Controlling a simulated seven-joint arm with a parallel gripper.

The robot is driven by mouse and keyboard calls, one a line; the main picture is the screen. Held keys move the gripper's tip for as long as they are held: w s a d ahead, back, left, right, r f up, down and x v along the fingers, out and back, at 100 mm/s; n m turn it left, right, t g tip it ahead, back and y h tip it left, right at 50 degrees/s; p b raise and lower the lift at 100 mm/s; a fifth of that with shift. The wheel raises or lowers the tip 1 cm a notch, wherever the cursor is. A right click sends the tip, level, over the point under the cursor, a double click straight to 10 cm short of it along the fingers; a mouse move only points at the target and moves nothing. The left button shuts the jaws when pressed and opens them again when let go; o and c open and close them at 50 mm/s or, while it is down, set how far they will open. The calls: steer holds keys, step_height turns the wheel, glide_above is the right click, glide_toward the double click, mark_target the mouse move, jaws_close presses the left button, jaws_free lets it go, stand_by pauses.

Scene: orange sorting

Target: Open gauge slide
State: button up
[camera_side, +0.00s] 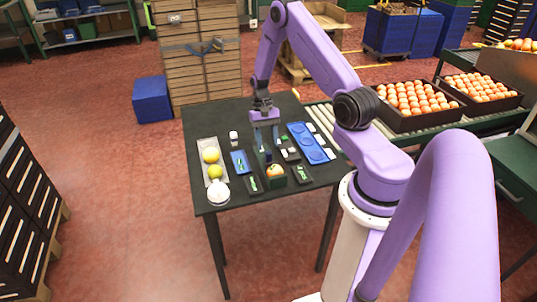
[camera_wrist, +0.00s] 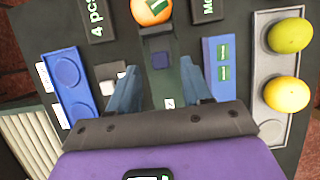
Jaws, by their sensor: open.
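The gauge is a dark green channel (camera_wrist: 165,88) lying between my gripper's fingers in the wrist view. A small dark blue block (camera_wrist: 160,61), perhaps the slide's knob, sits on it, with a white label below. An orange (camera_wrist: 150,9) with a green mark rests at its far end; the orange (camera_side: 275,170) also shows in the side view, on a dark green holder (camera_side: 273,182). My gripper (camera_side: 264,126) points down over the table's middle. In the wrist view my gripper (camera_wrist: 162,82) is open, one finger on each side of the channel, with no visible grip. Its exact height is unclear.
A grey tray (camera_side: 225,188) holds yellow-green fruit and a white round thing at the table's left. A blue tray with round pockets (camera_side: 309,144) lies at the right. A small blue plate (camera_side: 237,157) and dark label signs (camera_side: 253,187) lie close by. Orange crates (camera_side: 405,121) stand beyond.

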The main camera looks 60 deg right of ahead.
mark_target(268, 152)
steer(key=shift+x, duration=2.55)
